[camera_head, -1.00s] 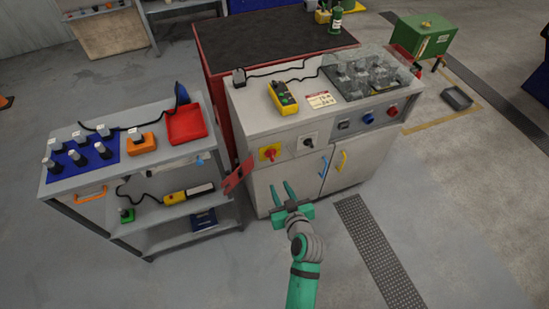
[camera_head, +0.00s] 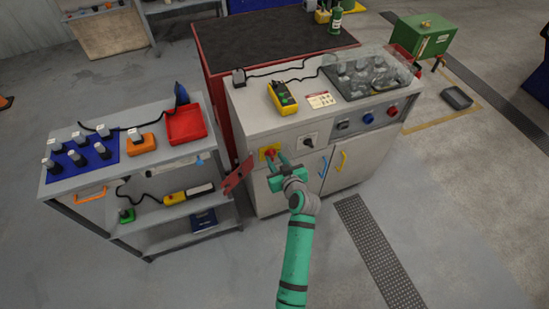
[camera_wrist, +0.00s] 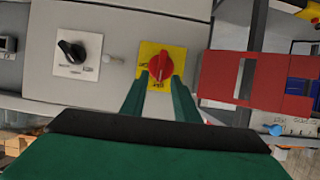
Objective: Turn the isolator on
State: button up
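The isolator is a red rotary knob (camera_wrist: 161,67) on a yellow plate (camera_wrist: 178,55), set in the front panel of the grey cabinet. In the head view the yellow plate (camera_head: 264,154) is at the cabinet's left front, partly behind my fingers. My gripper (camera_head: 276,159) is green and reaches up to the knob with its two fingers apart. In the wrist view my gripper's fingertips (camera_wrist: 158,84) lie on either side of the knob's lower part. I cannot tell whether they touch it. The lettering on the plate is too small to read.
A black rotary switch (camera_wrist: 72,52) on a white plate sits beside the isolator. A red hanging piece (camera_head: 238,174) is close to the left of my gripper, at the grey trolley (camera_head: 150,172).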

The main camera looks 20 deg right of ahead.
jog(key=shift+x, duration=0.75)
jog(key=shift+c, duration=0.7)
grip_shut()
